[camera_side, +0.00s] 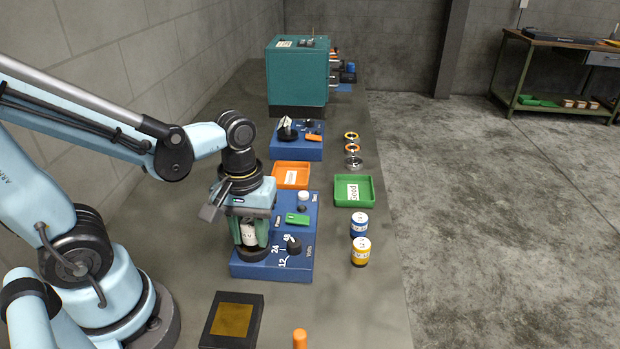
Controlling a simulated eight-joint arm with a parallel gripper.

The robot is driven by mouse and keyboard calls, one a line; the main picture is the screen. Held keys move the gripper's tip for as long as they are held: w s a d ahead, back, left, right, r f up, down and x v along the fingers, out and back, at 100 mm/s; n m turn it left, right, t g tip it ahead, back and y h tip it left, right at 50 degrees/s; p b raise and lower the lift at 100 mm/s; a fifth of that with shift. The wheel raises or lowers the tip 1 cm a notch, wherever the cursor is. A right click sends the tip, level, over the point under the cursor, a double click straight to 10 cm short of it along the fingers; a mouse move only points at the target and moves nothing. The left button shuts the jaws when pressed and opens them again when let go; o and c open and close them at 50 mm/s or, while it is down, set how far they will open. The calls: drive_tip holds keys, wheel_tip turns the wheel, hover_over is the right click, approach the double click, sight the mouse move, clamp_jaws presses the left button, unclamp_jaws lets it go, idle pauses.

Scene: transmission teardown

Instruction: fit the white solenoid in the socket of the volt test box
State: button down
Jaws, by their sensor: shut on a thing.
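The white solenoid (249,233) is upright between the fingers of my gripper (250,234), which points down and is shut on it. The volt test box (302,264) is blue, with a black dial marked 12 and 24, a green switch and a white lamp. Its dark round socket (252,254) is at the left front of the box, directly beneath the solenoid. The solenoid's lower end meets the socket in this view; I cannot tell how deep it sits. My gripper hides the left back part of the box.
Behind are an orange tray (291,166), a green tray (342,203) marked Good, and another blue box (310,154). A black box (250,304) with a gold pad lies in front.

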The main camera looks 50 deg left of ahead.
idle(0.3)
drive_tip(key=c, duration=0.7)
unclamp_jaws()
drive_tip(key=shift+w, duration=0.1)
drive_tip(key=shift+o, duration=0.2)
drive_tip(key=shift+d, duration=0.1)
drive_tip(key=c, duration=0.3)
drive_tip(key=shift+o, duration=1.3)
drive_tip(key=shift+r, duration=3.45)
